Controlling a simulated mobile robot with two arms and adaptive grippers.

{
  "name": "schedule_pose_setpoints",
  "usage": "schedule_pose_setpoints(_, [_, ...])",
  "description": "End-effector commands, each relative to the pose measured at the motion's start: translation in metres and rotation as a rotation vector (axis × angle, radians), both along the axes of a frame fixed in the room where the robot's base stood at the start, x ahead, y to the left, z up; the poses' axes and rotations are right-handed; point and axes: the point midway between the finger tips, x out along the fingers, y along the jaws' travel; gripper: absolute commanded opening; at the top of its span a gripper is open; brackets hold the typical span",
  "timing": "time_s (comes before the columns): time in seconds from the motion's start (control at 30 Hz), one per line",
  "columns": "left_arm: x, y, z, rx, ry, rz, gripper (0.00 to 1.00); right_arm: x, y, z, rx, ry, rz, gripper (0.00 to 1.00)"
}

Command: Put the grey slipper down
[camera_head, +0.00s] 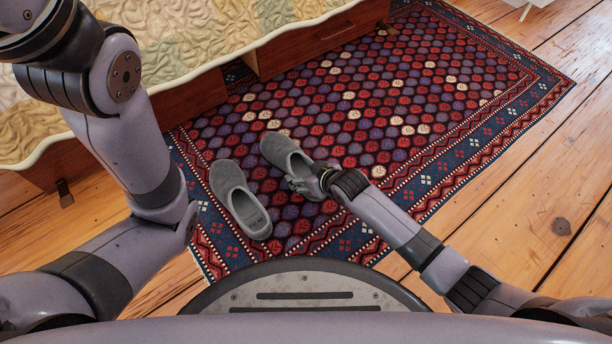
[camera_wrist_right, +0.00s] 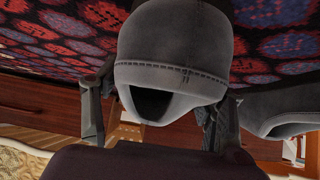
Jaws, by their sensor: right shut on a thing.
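One grey slipper (camera_head: 281,151) is in the head view over the patterned rug, its toe pointing up and left. My right gripper (camera_head: 299,184) is shut on its open heel end. In the right wrist view this slipper (camera_wrist_right: 173,50) fills the middle, with a finger of my gripper (camera_wrist_right: 157,112) on each side. It is at or just above the rug; I cannot tell whether it touches. The other grey slipper (camera_head: 236,198) lies on the rug to its left, apart from it, and part of it shows in the wrist view (camera_wrist_right: 284,108). My left gripper is out of view.
The patterned rug (camera_head: 440,75) lies on a plank floor (camera_head: 545,215). A bed with a quilt (camera_head: 215,40) and a wooden base (camera_head: 310,35) stands along the upper left. The rug right of the slippers is clear.

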Motion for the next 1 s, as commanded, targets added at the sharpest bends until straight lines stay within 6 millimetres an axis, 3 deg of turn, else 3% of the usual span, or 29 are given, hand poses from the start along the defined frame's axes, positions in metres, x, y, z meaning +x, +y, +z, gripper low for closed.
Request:
schedule_pose_setpoints(0.17, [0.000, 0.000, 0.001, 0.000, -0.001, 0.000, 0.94, 0.000, 0.000, 0.000, 0.000, 0.000, 0.000, 0.30])
schedule_pose_setpoints(0.2, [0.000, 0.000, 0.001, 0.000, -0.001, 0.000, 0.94, 0.000, 0.000, -0.001, -0.001, 0.002, -0.001, 0.67])
schedule_pose_setpoints(0.5, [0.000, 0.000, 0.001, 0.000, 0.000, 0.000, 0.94, 0.000, 0.000, -0.001, -0.001, 0.001, 0.000, 0.86])
schedule_pose_setpoints(0.87, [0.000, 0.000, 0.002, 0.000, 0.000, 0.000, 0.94, 0.000, 0.000, 0.003, 0.000, 0.000, 0.000, 0.86])
schedule_pose_setpoints(1.0, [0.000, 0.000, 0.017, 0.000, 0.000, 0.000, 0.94, -0.009, -0.006, 0.015, -0.001, 0.002, -0.001, 0.86])
